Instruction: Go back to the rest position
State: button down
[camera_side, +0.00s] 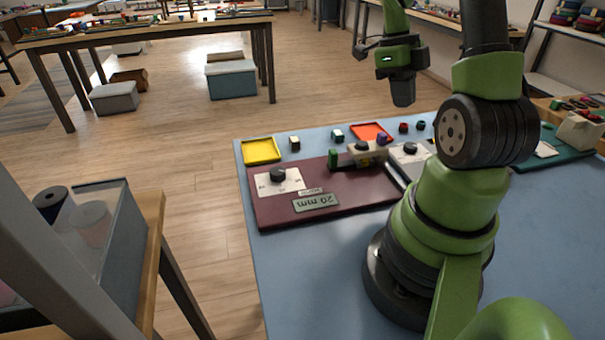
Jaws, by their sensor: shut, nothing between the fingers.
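My gripper (403,93) hangs high above the far side of the blue table, pointing down. It is shut, with nothing held, and touches nothing. On the board are a white plate with a black knob (277,175) at the left, a beige block (368,153) with a green end near the middle, and another white plate with a black knob (410,149) at the right. My arm hides part of the board's right side.
A yellow tray (262,151) and an orange-red tray (371,132) lie along the blue table's (300,277) far edge, with small blocks (294,143) between them. A green board (560,148) lies at the right. The table's near left part is clear.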

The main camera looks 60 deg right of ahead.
jog(key=w+a+r+n+t+h, duration=0.1)
jog(key=w+a+r+n+t, duration=0.2)
jog(key=a+n, duration=0.4)
jog(key=w+a+r+n+t+h, duration=0.1)
jog(key=w+a+r+n, duration=0.2)
jog(key=a+r+n, duration=0.4)
jog(key=s+a+r+n+t+y, duration=0.1)
jog(key=a+n, duration=0.4)
jog(key=n, duration=0.5)
jog(key=s+a+r+n+t+y, duration=0.2)
jog(key=a+n+t, duration=0.3)
jog(key=n, duration=0.5)
jog(key=shift+s+a+r+n, duration=0.15)
jog(key=shift+s+a+n, duration=0.3)
jog(key=shift+a, duration=0.25)
